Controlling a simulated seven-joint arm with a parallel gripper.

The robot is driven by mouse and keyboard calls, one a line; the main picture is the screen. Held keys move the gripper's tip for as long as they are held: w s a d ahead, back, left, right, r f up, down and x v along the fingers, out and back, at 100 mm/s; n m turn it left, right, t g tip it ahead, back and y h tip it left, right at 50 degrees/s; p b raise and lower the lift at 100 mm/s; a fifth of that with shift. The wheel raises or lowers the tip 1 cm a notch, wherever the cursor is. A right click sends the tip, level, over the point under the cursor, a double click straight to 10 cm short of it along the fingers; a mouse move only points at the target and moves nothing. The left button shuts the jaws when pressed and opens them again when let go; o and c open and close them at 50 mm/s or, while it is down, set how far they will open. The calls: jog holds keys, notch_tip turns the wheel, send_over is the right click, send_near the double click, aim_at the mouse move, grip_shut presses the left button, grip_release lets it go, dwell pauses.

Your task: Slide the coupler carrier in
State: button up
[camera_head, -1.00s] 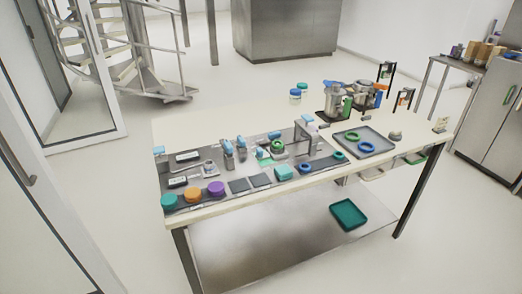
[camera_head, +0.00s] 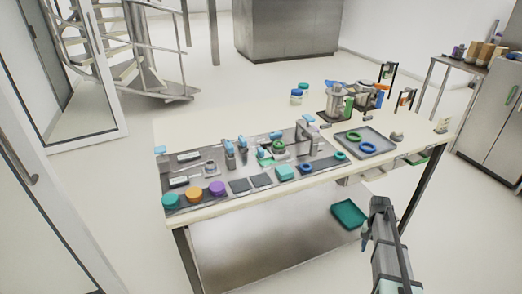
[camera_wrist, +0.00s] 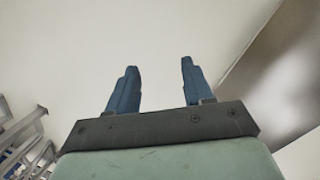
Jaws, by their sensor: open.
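Under the front edge of the worktable, at the right in the head view, pale shallow drawer-like carriers (camera_head: 373,174) stick out. In the head view my arm stands at the lower right, in front of the table and apart from the carriers.
The worktable (camera_head: 240,212) holds a dark fixture plate with coloured caps and small devices. A grey tray (camera_head: 385,137) with blue and green rings lies at its right. A teal tray (camera_head: 349,215) sits on the lower shelf. Floor is clear in front at right.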

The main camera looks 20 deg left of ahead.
jog(key=w+a+r+t, duration=0.1)
jog(key=w+a+r, duration=0.1)
jog(key=w+r, duration=0.6)
jog(key=w+a+r+m+t, duration=0.1)
jog(key=w+r, duration=0.3)
jog(key=r, duration=0.7)
jog(key=w+a+r+t, duration=0.1)
jog(key=w+a+r, duration=0.1)
jog(key=w+r, duration=0.6)
notch_tip(320, 180, up, 14)
jog(key=n+y, duration=0.1)
jog(key=n, duration=1.2)
send_over(261, 149)
jog(key=shift+g, duration=0.4)
notch_tip(261, 149, down, 13)
jog(key=shift+r, duration=0.1)
jog(key=shift+c, duration=0.5)
